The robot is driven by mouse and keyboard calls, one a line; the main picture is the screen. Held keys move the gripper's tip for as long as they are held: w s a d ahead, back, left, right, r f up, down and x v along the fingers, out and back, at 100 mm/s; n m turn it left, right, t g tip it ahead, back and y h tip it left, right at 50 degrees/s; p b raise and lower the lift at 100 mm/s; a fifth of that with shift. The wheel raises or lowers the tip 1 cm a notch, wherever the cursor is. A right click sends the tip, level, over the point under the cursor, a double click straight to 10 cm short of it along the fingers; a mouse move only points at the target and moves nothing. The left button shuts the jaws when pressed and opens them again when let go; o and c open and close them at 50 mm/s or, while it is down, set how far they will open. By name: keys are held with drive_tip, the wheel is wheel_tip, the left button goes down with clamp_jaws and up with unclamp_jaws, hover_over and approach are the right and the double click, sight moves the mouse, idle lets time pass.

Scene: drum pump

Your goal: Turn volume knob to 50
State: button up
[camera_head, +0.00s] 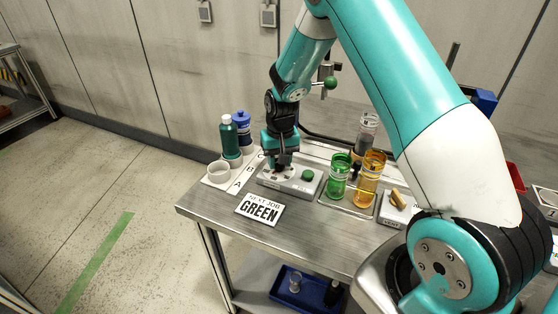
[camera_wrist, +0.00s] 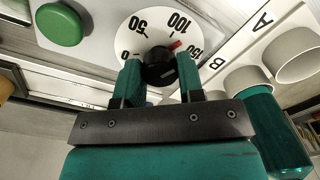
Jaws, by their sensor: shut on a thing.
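The volume knob (camera_wrist: 158,68) is black with a red pointer. It sits on a round white dial (camera_wrist: 112,42) marked 0, 50, 100 and 150. The red pointer aims between 100 and 150, seemingly nearer 100. My gripper (camera_wrist: 160,75) is shut on the knob, one teal finger on each side. In the head view my gripper (camera_head: 279,172) points down at the left part of the grey control box (camera_head: 291,184), and hides most of the dial. A green button (camera_head: 308,175) is on the same box, right of the dial.
A white sign (camera_head: 260,210) reading "NEXT JOB GREEN" lies in front of the box. A green bottle (camera_head: 229,138) and a blue bottle (camera_head: 242,130) stand left, by a white cup (camera_head: 218,171). Green (camera_head: 339,176) and orange (camera_head: 369,178) cylinders stand right.

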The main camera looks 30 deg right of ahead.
drive_tip(key=n, duration=0.4)
drive_tip(key=shift+n, duration=0.3)
drive_tip(key=n, duration=0.3)
drive_tip(key=shift+n, duration=0.3)
drive_tip(key=n, duration=0.4)
drive_tip(key=shift+b, duration=0.3)
drive_tip(key=shift+n, duration=2.1)
drive_tip(key=o, duration=0.9)
drive_tip(key=shift+r, duration=0.1)
